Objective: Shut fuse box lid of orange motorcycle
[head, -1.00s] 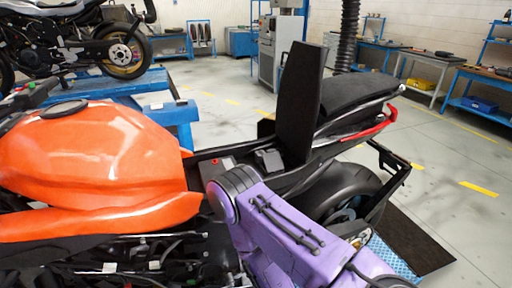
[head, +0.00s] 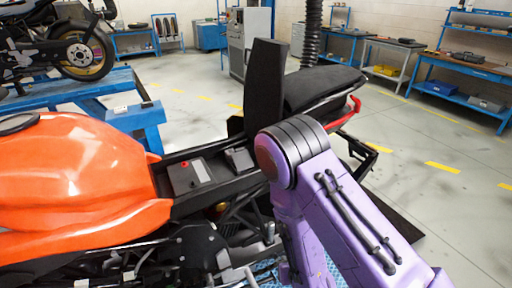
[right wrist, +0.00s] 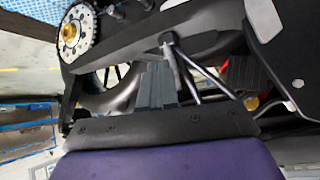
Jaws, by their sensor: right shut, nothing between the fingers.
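The orange motorcycle (head: 80,175) stands at the left of the head view, its tall black panel (head: 265,85) upright in front of the rear seat. In the open bay ahead of the panel, a small black box (head: 239,159), apparently the fuse box, sits right of a grey battery-like block (head: 188,175). I cannot make out how its lid stands. My purple right arm crosses in front of the bike's rear. My right gripper (right wrist: 156,72) is shut and empty in the right wrist view, pointing toward the bike's frame tubes and wheel. My left gripper is not in view.
A blue lift bench (head: 135,115) stands behind the bike, with another motorcycle (head: 60,50) at the back left. Blue workbenches (head: 465,85) line the back right. The grey floor (head: 400,150) right of the bike is open.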

